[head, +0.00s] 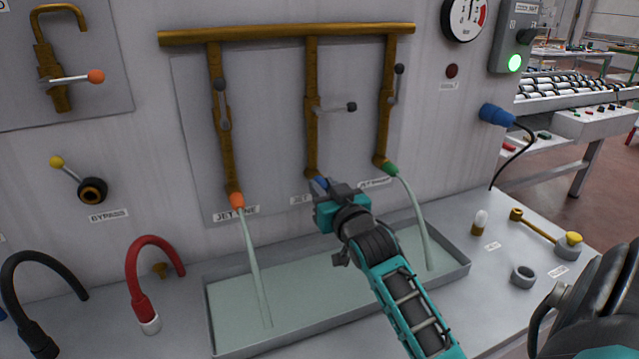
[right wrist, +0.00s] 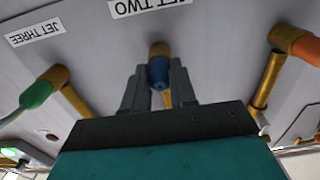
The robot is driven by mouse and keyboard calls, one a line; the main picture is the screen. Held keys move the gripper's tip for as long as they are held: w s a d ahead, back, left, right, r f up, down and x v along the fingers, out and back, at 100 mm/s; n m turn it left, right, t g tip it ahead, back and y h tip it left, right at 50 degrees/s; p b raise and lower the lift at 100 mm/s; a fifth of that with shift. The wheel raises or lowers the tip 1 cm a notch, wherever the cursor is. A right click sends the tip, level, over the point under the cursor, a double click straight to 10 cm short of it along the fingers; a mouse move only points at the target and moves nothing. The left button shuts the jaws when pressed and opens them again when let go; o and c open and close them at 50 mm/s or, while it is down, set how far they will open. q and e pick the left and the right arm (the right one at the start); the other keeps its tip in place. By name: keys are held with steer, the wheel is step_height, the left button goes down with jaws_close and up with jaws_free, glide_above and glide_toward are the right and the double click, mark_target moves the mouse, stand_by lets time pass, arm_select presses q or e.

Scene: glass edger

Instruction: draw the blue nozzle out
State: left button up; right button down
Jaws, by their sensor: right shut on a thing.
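The blue nozzle (right wrist: 158,73) sits at the lower end of the middle brass pipe, below the JET TWO label in the right wrist view. In the head view only a small blue part of the nozzle (head: 319,184) shows above my gripper. My right gripper (head: 325,192) is shut on the nozzle, its two fingers on either side of it in the right wrist view (right wrist: 158,85). The nozzle still meets the brass pipe end (right wrist: 159,49). No water stream shows from the middle pipe. My left gripper is not in view.
An orange nozzle (head: 236,200) at left and a green nozzle (head: 390,169) at right each pour a stream into the grey tray (head: 228,346) below. Lever valves sit on the pipes above.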

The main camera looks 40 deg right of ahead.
steer(key=shift+s+a, duration=0.2)
steer(key=shift+s, duration=0.4)
stand_by(0.3)
steer(key=shift+v, duration=2)
steer(key=shift+s, duration=0.1)
steer(key=v, duration=0.9)
steer(key=shift+s, duration=0.35)
steer(key=shift+a+r, duration=0.1)
